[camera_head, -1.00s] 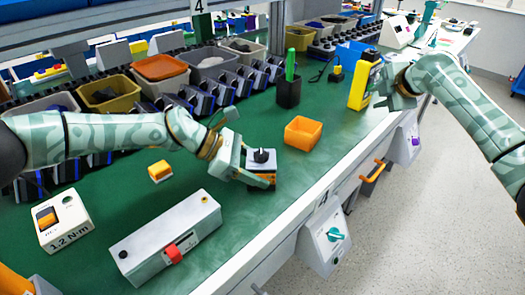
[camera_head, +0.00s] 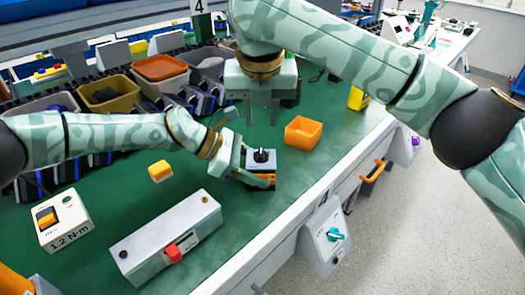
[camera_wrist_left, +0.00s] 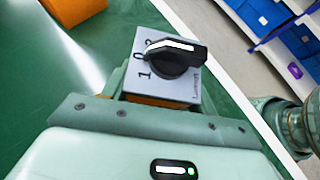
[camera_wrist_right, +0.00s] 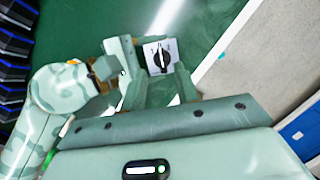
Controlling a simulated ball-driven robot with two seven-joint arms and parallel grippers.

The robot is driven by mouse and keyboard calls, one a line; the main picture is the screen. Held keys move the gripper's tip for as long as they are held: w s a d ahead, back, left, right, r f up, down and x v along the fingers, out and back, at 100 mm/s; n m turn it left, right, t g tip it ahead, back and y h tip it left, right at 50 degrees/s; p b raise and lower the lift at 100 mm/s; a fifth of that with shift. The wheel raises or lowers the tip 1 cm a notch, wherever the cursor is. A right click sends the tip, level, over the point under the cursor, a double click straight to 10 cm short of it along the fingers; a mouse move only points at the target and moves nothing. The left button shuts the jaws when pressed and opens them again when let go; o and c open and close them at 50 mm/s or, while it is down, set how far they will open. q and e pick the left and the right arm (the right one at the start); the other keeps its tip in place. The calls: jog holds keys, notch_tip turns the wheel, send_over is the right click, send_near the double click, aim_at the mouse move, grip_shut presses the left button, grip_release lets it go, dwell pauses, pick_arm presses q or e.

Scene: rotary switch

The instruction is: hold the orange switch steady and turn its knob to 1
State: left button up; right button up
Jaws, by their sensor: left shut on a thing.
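The orange switch (camera_head: 263,182) stands on the green bench, with a grey top plate and a black knob (camera_head: 261,155). In the left wrist view, the plate (camera_wrist_left: 185,93) bears a 1 and other marks. The knob (camera_wrist_left: 176,58) has a white line whose end lies near the marks above the 1; I cannot tell exactly which. My left gripper (camera_head: 250,173) is shut on the switch body, low at its sides. My right gripper (camera_head: 262,120) is open and empty, above and behind the switch, fingers pointing down. In the right wrist view, the knob (camera_wrist_right: 162,57) shows beyond its fingers.
An orange bin (camera_head: 303,132) stands right of the switch. A long grey box (camera_head: 166,240) with a red part lies in front, and a yellow-orange block (camera_head: 160,171) lies left. A torque box (camera_head: 62,220) is at the far left. Bins line the back.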

aim_at(262, 151)
jog(key=x, duration=0.2)
jog(key=s+x, duration=0.1)
jog(key=x, duration=0.4)
jog(key=shift+s+f, duration=0.3)
jog(key=shift+f, duration=0.15)
jog(key=shift+c, duration=0.3)
grip_shut()
